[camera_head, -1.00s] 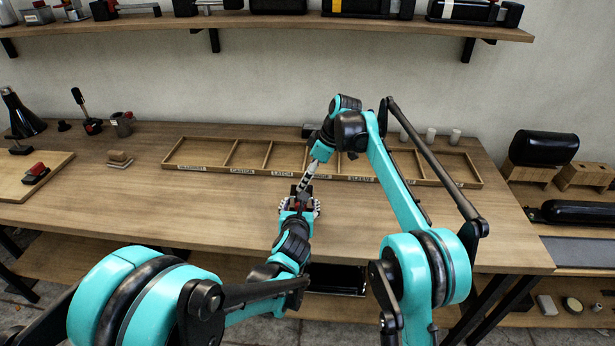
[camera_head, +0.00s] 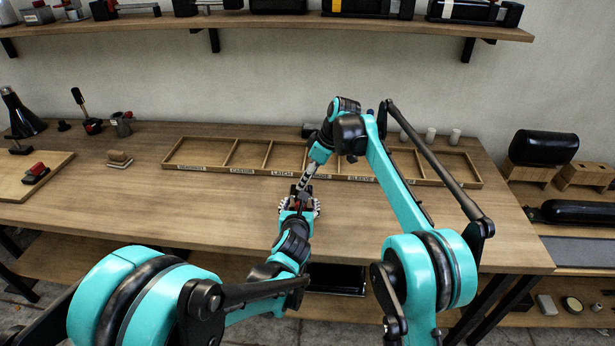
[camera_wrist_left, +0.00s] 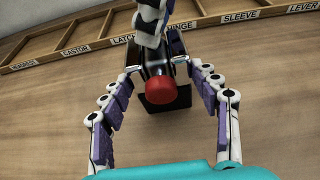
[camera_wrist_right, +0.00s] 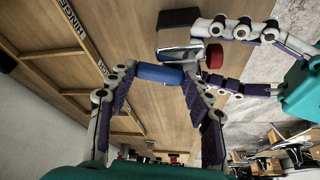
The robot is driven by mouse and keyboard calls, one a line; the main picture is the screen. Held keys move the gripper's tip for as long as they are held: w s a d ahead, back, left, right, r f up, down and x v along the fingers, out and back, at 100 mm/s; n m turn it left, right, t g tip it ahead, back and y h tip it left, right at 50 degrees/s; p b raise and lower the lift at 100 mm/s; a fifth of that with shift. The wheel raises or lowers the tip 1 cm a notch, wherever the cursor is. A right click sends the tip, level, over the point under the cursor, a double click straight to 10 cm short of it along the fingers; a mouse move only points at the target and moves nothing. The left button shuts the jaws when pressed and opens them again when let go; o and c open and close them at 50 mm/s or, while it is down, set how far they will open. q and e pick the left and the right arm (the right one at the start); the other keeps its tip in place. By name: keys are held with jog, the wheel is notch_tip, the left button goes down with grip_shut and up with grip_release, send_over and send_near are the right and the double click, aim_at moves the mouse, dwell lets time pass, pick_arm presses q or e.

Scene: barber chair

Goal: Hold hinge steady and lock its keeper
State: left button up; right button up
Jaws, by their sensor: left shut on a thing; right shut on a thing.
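The hinge (camera_wrist_left: 160,68) is a shiny metal piece with a red knob (camera_wrist_left: 160,90) and a black block (camera_wrist_left: 164,97) at the bench's front middle. My left gripper (camera_head: 299,203) is shut on the hinge, with its fingers at the sides in the left wrist view. In the right wrist view, the metal body (camera_wrist_right: 180,53) lies beside a blue cylinder (camera_wrist_right: 160,74). My right gripper (camera_head: 302,191) comes down from behind and is shut on the blue cylinder. The grippers hide most of the hinge in the head view; I cannot tell whether the keeper is locked.
A shallow labelled wooden tray (camera_head: 230,170) runs along the bench behind the hinge. A board with a red-handled clamp (camera_head: 36,172) and a small wooden block (camera_head: 119,159) lie at the left.

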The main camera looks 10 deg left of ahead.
jog(key=shift+o, duration=0.2)
jog(key=m, duration=0.2)
jog(key=m+t, duration=0.1)
jog(key=m, duration=0.1)
jog(key=s+m+h, duration=0.1)
jog(key=m, duration=0.1)
jog(key=shift+d+t, duration=0.25)
jog(key=shift+t, duration=0.15)
jog(key=m+h, duration=0.1)
jog(key=m, duration=0.2)
jog(key=s+m+t+h, duration=0.1)
jog(key=m, duration=0.2)
jog(key=shift+s, duration=0.1)
jog(key=shift+m, duration=0.3)
jog(key=o, duration=1.2)
jog(key=shift+c, duration=0.2)
jog(key=shift+h, duration=0.3)
jog(key=shift+s+r, duration=0.1)
jog(key=v, duration=1.1)
jog(key=shift+s+r, duration=0.25)
jog(key=shift+r, duration=0.05)
